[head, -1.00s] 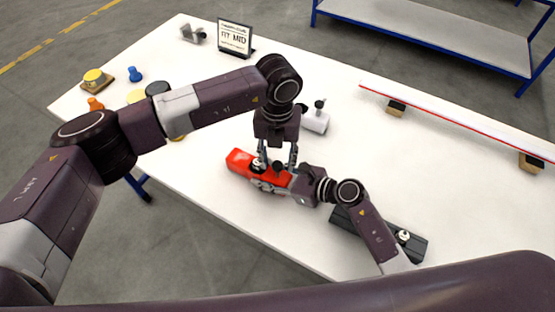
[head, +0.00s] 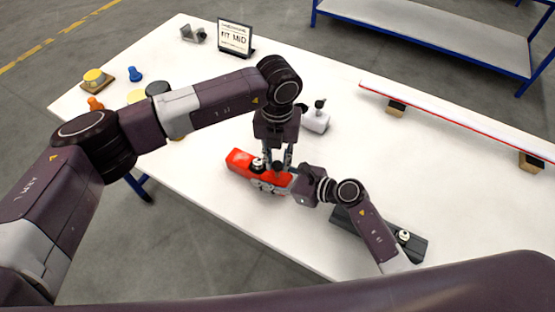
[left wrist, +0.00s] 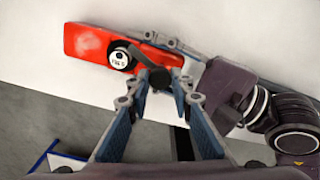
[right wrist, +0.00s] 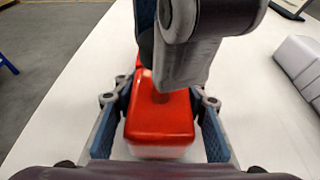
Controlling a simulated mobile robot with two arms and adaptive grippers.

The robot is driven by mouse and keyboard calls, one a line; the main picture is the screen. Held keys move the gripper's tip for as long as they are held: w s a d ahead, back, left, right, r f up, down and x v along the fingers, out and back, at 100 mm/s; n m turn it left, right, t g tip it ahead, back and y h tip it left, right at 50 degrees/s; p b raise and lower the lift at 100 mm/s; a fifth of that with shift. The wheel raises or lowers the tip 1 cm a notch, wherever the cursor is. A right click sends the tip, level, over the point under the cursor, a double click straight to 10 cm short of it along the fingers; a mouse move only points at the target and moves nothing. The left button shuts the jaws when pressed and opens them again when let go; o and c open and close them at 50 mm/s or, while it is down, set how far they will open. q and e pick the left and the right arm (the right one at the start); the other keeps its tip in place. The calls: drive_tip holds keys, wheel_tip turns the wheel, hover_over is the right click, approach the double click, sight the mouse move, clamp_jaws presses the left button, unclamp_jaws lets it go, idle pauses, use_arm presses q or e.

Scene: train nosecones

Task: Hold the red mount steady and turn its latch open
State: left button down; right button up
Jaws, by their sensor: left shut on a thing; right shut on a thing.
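The red mount (head: 240,160) lies on the white table, with a round white-topped part (left wrist: 120,58) and a dark latch lever (left wrist: 147,62) on top. My left gripper (head: 278,164) points down from above, and its fingers are shut on the latch lever, also seen in the left wrist view (left wrist: 156,84). My right gripper (head: 272,185) is shut on the mount's near right end. In the right wrist view the red block (right wrist: 160,122) sits between the right gripper's fingers (right wrist: 160,101). My left gripper hides part of the mount's top there.
A grey-white mount (head: 316,121) stands behind, and a dark mount (head: 415,243) lies right, partly under my right arm. A sign (head: 235,38), a blue piece (head: 135,74) and a yellow knob (head: 94,76) are farther back. A long rail (head: 450,118) rests on blocks at right.

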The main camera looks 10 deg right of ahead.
sight(277, 164)
use_arm(q)
drive_tip(key=m, duration=0.6)
drive_tip(key=shift+r, duration=0.1)
drive_tip(key=m, duration=0.6)
drive_tip(key=shift+m, duration=0.4)
idle(0.4)
drive_tip(key=c, duration=1.7)
unclamp_jaws()
wheel_tip(277, 164, up, 12)
drive_tip(key=shift+f, duration=0.1)
use_arm(e)
drive_tip(key=o, duration=1.4)
